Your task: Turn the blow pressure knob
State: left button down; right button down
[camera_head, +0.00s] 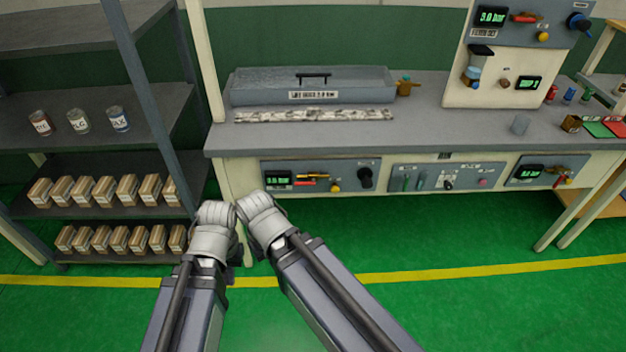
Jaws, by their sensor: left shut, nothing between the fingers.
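A black knob (366,177) sits on the left front panel (345,166) under the bench top, right of a green display (278,180), a red and brass valve (311,177) and a yellow button (335,188). Another dark knob (578,22) is on the upper right panel, beside a display reading about 3.0 bar (491,16). The labels are too small to tell which knob is the blow pressure one. My left gripper (216,213) is low in front of the bench's left leg, shut and empty, well left of the knobs.
The middle panel (430,178) has small switches and knobs; another panel (545,171) is at right. A long grey case (270,89) lies on the bench (440,125). A shelf (95,155) with cans and boxes stands at left. Green floor (480,312) is clear at right.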

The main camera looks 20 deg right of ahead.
aim_at(366, 183)
jog(key=z, duration=0.4)
jog(key=i+z, duration=0.1)
jog(key=z, duration=0.75)
jog(key=i+j+z, duration=0.1)
jog(key=z, duration=0.3)
